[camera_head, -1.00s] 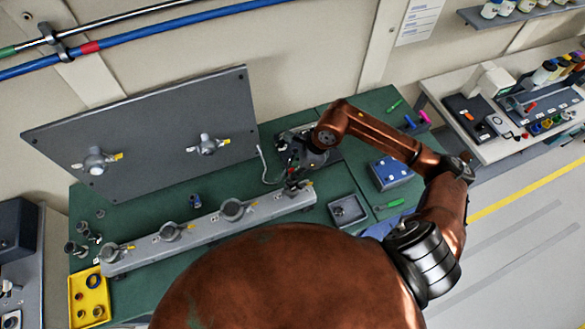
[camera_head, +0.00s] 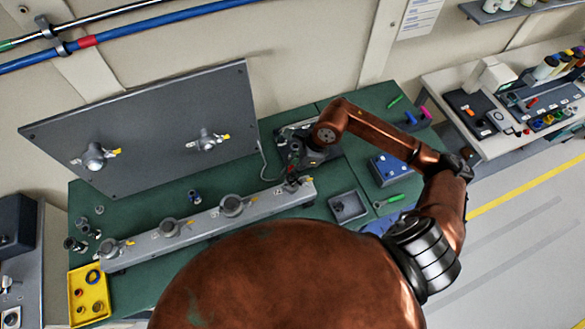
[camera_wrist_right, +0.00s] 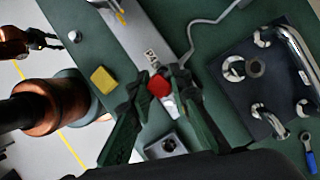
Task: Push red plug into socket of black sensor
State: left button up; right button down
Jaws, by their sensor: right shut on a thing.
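My right gripper (camera_wrist_right: 163,75) is shut on the red plug (camera_wrist_right: 158,87), which shows between its dark fingertips in the wrist view. In the head view the right gripper (camera_head: 291,172) is over the right end of the grey rail. A small dark part (camera_head: 293,182) sits there, perhaps the black sensor, largely covered by the gripper. Its socket is not visible, so I cannot tell whether the plug touches it. A copper gripper, my left (camera_wrist_right: 48,40), shows small at the left of the wrist view; its jaws are unclear.
The grey rail (camera_head: 200,226) carries several ring clamps. A dark plate with chrome handles (camera_wrist_right: 240,95) lies beside the right gripper. A grey cable (camera_wrist_right: 204,22) runs near it. A grey tray (camera_head: 334,207) and a blue box (camera_head: 388,170) stand to the right.

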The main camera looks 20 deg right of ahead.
jog(key=shift+f+b, duration=0.4)
jog(key=shift+f, duration=0.05)
dwell(0.3)
jog(key=c, duration=1.7)
grip_release()
jog(key=shift+r, duration=0.15)
jog(key=v, duration=1.2)
